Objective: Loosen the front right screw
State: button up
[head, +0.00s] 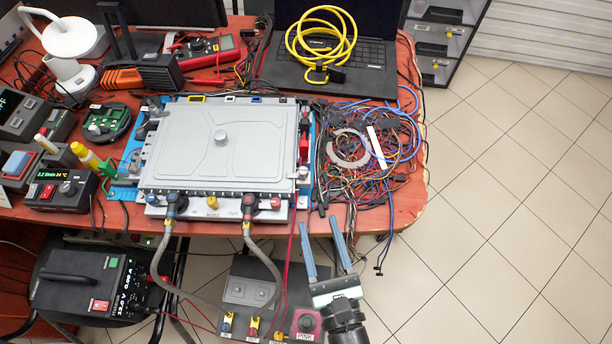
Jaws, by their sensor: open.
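The grey battery-like housing (224,148) lies on the red-brown table, with a raised round knob on its lid. Small dark screw-like dots line its front edge, and the front right corner (291,190) is visible. Single screws there are too small to tell apart. Two grey hoses run down from dark connectors on the front face, the left hose (160,262) and the right hose (262,258). My gripper (322,222) is open and empty, with two blue-grey fingers pointing up the picture. It appears in front of the table, right of and below the housing's front right corner, apart from it.
A tangle of coloured wires (375,160) lies right of the housing. A laptop with a coiled yellow cable (320,45) stands behind. A grey box (250,285) below receives the hoses. A black power supply (85,283) stands lower left. Tiled floor at right is clear.

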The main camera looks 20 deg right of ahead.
aim_at(304, 176)
jog(key=w, duration=0.3)
jog(key=w+d, duration=0.1)
jog(key=w, duration=0.6)
jog(key=shift+w+d, duration=0.3)
jog(key=shift+c, duration=0.3)
